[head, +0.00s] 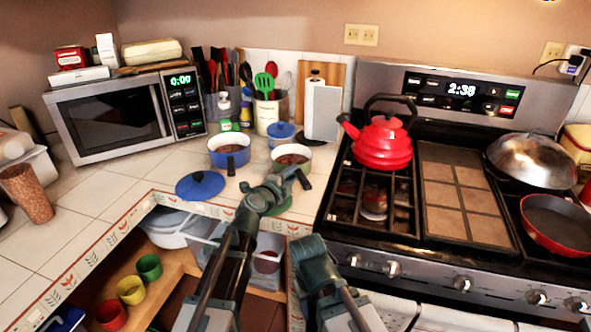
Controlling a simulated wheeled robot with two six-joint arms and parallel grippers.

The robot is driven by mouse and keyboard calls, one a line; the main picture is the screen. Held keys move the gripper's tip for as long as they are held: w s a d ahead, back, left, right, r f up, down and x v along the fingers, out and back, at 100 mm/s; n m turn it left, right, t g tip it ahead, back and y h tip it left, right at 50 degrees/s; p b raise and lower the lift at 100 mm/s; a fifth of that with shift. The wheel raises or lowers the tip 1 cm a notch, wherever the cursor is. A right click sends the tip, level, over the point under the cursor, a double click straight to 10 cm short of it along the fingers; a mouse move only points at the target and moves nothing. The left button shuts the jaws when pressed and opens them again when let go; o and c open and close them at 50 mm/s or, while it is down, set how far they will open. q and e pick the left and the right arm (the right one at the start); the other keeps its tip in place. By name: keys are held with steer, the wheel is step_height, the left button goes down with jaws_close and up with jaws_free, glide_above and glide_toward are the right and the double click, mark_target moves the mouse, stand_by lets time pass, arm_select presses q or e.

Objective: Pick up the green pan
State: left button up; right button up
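My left gripper (289,180) is just in front of the pot, beside a dark handle (305,181). Its fingers look apart, with nothing seen between them. My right gripper (305,245) is lower, near the counter's front edge; its fingertips are unclear.
A blue pot (229,143) and a blue lid (201,185) are to the left. The stove (430,254) with a red kettle (383,141) and a red pan (555,224) is to the right. Open shelves with cups (131,290) lie below the counter.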

arm_select(q)
jaws_close()
stand_by(1.1)
